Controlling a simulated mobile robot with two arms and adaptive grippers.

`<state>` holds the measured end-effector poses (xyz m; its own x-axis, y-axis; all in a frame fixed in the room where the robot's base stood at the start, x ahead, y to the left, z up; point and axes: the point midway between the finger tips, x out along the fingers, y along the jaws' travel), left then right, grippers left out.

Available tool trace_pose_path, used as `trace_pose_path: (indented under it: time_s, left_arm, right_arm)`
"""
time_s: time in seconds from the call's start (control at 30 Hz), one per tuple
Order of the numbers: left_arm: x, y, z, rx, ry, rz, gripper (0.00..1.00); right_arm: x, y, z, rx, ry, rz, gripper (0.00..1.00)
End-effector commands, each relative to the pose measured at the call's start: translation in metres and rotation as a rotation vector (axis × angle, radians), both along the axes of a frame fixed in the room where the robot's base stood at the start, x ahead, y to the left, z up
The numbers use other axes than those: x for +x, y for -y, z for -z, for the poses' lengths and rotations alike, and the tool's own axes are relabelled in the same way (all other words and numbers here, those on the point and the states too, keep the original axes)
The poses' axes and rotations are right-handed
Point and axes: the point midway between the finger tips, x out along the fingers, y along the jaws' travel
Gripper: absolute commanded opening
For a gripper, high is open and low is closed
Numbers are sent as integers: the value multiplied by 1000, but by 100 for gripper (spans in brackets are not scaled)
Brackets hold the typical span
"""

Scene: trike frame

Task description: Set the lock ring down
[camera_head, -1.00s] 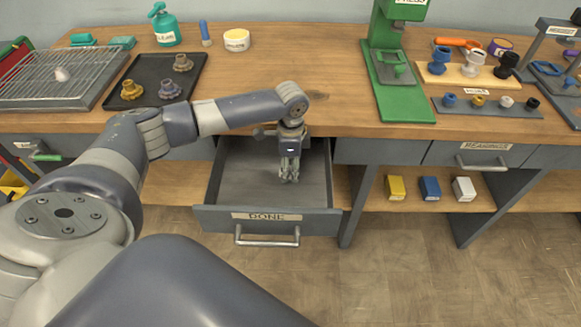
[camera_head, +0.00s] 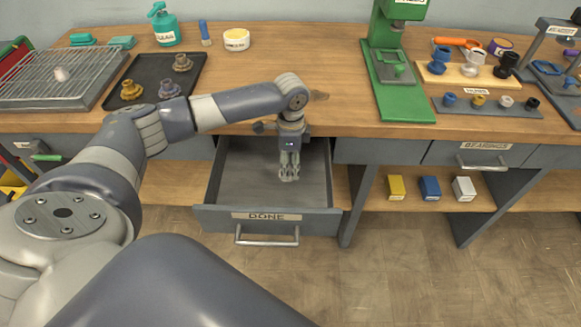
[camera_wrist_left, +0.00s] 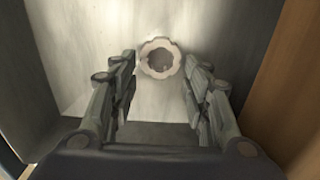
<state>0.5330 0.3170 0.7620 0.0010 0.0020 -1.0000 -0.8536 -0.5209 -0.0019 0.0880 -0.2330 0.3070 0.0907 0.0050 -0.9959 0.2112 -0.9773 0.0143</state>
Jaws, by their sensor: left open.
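The lock ring (camera_wrist_left: 161,59) shows in the left wrist view as a pale scalloped ring with a round hole. It lies on the floor of the open drawer (camera_head: 265,217), which is labelled DONE. My left gripper (camera_head: 289,178) points down inside the drawer in the head view. In the left wrist view, the left gripper's fingers (camera_wrist_left: 160,100) are apart, one on each side of the ring's line, with nothing between them touching the ring. In the head view the ring is hidden by the gripper. My right gripper is not in view.
The drawer walls stand close around my left gripper, with the bench edge behind. On the bench are a black tray (camera_head: 143,73) with several knobbed parts, a wire rack (camera_head: 50,85), a green press (camera_head: 397,95) and a parts stand (camera_head: 465,78). Small boxes sit on the shelf below.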

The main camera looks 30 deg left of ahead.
Motion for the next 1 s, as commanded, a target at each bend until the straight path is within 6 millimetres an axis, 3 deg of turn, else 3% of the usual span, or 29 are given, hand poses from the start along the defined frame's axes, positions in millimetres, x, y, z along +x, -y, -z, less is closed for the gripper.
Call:
trace_pose_path:
  time_s: [0.2, 0.4, 0.6, 1.0]
  left_arm:
    - [1, 0, -50, -1, 4, -1, 44]
    - [1, 0, -84, 0, 4, -1, 44]
    - [0, 0, -96, 0, 0, -1, 44]
    - [0, 0, -97, 0, 0, -1, 44]
  right_arm:
    - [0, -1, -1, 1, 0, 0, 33]
    - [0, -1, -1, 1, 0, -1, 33]
    - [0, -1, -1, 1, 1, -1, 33]
    - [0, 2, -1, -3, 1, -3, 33]
